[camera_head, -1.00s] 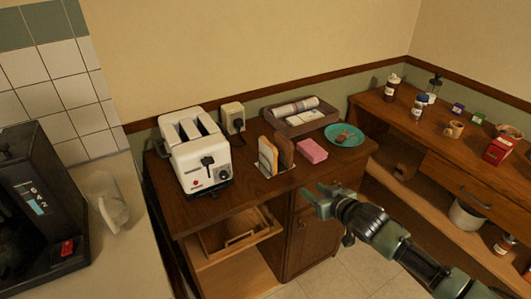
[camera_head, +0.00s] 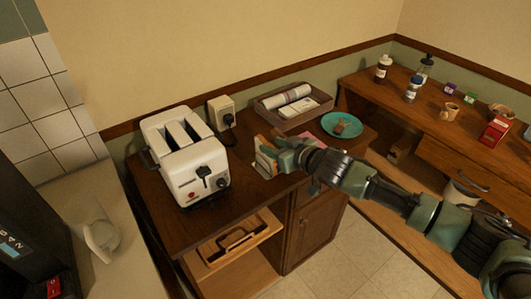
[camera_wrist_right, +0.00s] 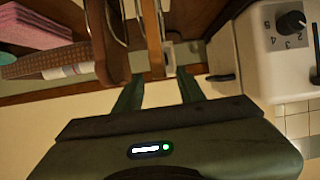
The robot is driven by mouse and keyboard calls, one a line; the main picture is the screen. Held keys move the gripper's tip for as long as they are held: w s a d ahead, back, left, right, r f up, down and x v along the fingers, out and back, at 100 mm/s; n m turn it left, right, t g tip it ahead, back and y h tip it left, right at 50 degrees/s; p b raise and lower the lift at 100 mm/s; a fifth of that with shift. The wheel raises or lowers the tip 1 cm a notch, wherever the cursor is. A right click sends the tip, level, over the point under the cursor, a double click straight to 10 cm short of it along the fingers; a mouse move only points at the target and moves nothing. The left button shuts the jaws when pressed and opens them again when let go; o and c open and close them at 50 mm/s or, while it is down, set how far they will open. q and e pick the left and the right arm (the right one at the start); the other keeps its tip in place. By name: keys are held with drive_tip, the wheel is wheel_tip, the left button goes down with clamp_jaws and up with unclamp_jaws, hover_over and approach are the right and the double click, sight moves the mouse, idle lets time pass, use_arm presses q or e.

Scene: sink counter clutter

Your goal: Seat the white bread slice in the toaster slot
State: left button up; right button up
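The white bread slice (camera_head: 261,162) stands upright in a small rack on the wooden counter, right of the toaster. A darker brown slice stands beside it, on its far side from the toaster. The white toaster (camera_head: 187,165) has two empty-looking dark slots on top. My right gripper (camera_head: 282,152) is at the rack and partly hides the slices. In the wrist view its open fingers (camera_wrist_right: 160,80) point at the rack. The pale slice's edge (camera_wrist_right: 153,40) lies in line with the gap between them, and the brown slice (camera_wrist_right: 108,45) lies to the left. My left gripper is not in view.
A tray (camera_head: 294,105) with rolled cloths and a teal plate (camera_head: 342,125) stand behind. A wall socket with a plug (camera_head: 221,113) is behind the toaster.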

sight(269, 144)
drive_tip(key=x, duration=0.3)
drive_tip(key=shift+w+a+f+p, duration=0.1)
drive_tip(key=shift+w+a+p, duration=0.2)
drive_tip(key=shift+p, duration=0.05)
drive_tip(key=shift+w+a+f, duration=0.1)
drive_tip(key=shift+w+a, duration=0.05)
clamp_jaws()
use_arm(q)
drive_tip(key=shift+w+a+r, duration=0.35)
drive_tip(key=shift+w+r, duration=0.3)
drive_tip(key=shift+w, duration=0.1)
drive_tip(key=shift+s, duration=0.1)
